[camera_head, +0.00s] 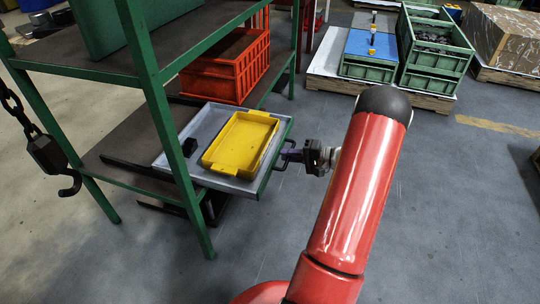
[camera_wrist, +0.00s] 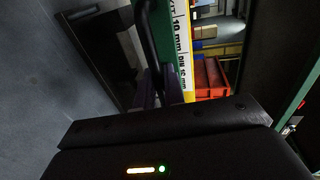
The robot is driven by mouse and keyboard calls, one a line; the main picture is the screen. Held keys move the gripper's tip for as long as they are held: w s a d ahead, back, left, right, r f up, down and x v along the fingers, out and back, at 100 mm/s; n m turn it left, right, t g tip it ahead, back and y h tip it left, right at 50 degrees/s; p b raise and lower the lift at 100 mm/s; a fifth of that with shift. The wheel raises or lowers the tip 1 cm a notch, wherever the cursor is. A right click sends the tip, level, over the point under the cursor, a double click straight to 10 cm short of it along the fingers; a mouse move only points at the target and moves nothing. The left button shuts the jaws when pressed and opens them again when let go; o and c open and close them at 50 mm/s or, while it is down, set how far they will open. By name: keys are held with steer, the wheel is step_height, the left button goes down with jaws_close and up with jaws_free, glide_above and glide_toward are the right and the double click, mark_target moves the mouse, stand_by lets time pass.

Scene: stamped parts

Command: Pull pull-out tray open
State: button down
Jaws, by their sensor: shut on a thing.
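The pull-out tray (camera_head: 168,158) is a grey tray with a green front edge, in the lower shelf of the green rack. It stands partly out past the rack's post, towards the right.
A green rack post (camera_head: 170,130) stands before the tray's left part. An orange crate (camera_head: 228,68) sits behind the tray. A chain hook (camera_head: 48,158) hangs at left. Green crates (camera_head: 435,50) on pallets stand at the back right. The floor right of the tray is clear.

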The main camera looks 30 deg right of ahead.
steer(key=shift+f+b+v, duration=0.2)
steer(key=shift+b+v, duration=0.05)
steer(key=shift+v, duration=0.9)
steer(key=shift+f+b+v, duration=0.2)
steer(key=shift+f+v, duration=0.05)
steer(key=shift+v, duration=0.9)
steer(key=shift+s, duration=0.1)
steer(key=c, duration=1.9)
jaws_free()
steer(key=shift+d, duration=0.1)
steer(key=v, duration=0.7)
steer(key=shift+s+d, duration=0.15)
steer(key=shift+s, duration=0.15)
steer(key=shift+r, duration=0.1)
